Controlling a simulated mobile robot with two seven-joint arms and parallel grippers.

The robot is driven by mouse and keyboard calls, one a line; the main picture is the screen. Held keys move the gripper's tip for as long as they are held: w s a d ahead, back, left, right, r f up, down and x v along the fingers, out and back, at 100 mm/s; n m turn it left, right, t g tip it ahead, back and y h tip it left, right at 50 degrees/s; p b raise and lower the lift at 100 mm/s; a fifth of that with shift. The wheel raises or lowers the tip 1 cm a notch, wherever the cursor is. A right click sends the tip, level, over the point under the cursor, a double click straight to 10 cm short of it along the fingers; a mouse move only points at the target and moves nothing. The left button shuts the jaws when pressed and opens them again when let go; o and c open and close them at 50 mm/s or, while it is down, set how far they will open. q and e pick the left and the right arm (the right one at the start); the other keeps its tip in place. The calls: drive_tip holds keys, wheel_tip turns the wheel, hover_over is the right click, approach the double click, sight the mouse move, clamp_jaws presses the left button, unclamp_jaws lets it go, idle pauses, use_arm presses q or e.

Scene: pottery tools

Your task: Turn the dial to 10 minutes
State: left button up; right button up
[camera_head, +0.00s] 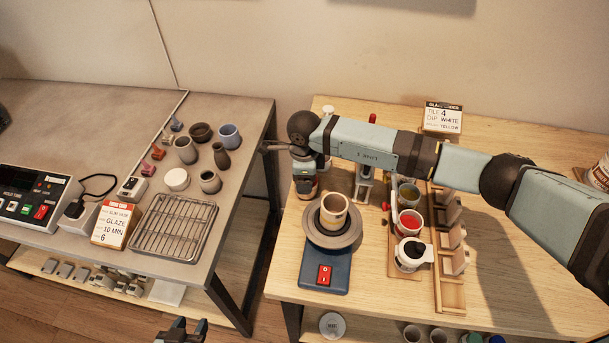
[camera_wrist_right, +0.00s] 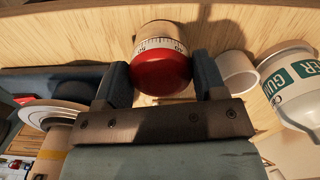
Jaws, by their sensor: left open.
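The timer's red dial (camera_wrist_right: 160,75) shows in the right wrist view, with a white numbered ring around it and a pale body behind. My right gripper (camera_wrist_right: 162,82) has its two dark fingers on either side of the dial, very close to its sides. I cannot tell whether they press on it. In the head view my right arm reaches in from the right, and I cannot make out the timer or the right fingers clearly. My left gripper (camera_head: 186,330) is open and empty at the bottom edge, below the grey table.
In the right wrist view a white cup (camera_wrist_right: 238,72) and a labelled bottle (camera_wrist_right: 292,92) stand right of the dial. In the head view, a blue wheel base (camera_head: 325,272), glaze cups and a wooden rack (camera_head: 450,298) crowd the wooden table.

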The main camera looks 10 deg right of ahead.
drive_tip(key=shift+m, duration=0.3)
drive_tip(key=shift+f+m+b, duration=0.1)
drive_tip(key=shift+m+b, duration=0.6)
drive_tip(key=shift+m, duration=0.2)
drive_tip(key=m+b, duration=0.1)
drive_tip(key=m, duration=0.2)
drive_tip(key=shift+w+d, duration=0.1)
drive_tip(key=m+b, duration=0.1)
drive_tip(key=m, duration=0.3)
drive_tip(key=shift+d+m+b, duration=0.1)
drive_tip(key=shift+m+b, duration=0.2)
drive_tip(key=shift+m, duration=1)
drive_tip(key=shift+w, duration=0.1)
drive_tip(key=o, duration=0.9)
drive_tip(key=shift+o, duration=0.2)
